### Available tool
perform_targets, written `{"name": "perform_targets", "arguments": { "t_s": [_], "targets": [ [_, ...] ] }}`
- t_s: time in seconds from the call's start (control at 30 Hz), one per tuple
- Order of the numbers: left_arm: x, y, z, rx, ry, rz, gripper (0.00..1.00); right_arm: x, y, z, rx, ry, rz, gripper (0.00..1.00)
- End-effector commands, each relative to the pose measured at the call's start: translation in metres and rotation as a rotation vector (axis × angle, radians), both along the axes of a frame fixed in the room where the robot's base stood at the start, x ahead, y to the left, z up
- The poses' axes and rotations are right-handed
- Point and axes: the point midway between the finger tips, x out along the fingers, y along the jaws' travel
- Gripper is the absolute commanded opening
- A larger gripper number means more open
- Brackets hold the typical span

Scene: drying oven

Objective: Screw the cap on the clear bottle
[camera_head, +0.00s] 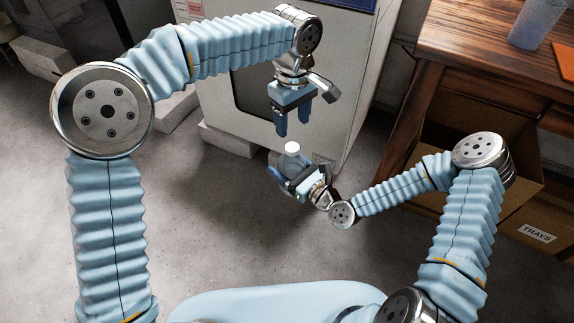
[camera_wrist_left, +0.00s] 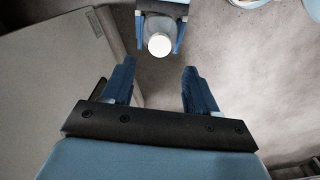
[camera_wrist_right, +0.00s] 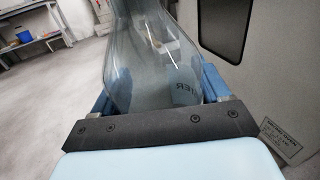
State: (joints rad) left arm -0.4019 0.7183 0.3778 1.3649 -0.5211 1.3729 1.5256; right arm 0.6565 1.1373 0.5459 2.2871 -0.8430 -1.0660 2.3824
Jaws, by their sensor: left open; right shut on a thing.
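The clear bottle (camera_head: 290,162) is upright or nearly so in my right gripper (camera_head: 296,178), which is shut around its body. In the right wrist view the bottle (camera_wrist_right: 145,65) fills the middle, with partly visible lettering; its top is out of that view. The white cap (camera_head: 292,147) sits at the bottle's mouth; whether it is threaded on I cannot tell. In the left wrist view the cap (camera_wrist_left: 160,45) is a white disc beyond the fingertips. My left gripper (camera_head: 293,124) is open and empty, pointing down above the cap, apart from it.
A large pale oven cabinet (camera_head: 330,85) stands close behind the grippers. A wooden table (camera_head: 470,45) with a translucent cup (camera_head: 537,22) is at the right, with a cardboard box labelled TRAYS (camera_head: 535,232) below.

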Motion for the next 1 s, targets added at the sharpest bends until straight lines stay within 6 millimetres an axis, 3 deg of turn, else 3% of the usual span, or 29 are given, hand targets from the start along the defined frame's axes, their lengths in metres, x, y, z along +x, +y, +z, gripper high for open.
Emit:
{"name": "perform_targets", "arguments": {
  "t_s": [0.6,1.0],
  "targets": [
    [0.000,0.000,-0.075,0.001,0.002,-0.001,0.59,0.000,0.000,0.001,0.001,-0.001,0.000,0.00],
    [0.001,0.000,-0.080,-0.001,0.001,0.000,0.56,0.000,0.000,0.000,0.001,-0.001,0.000,0.00]
  ]
}}
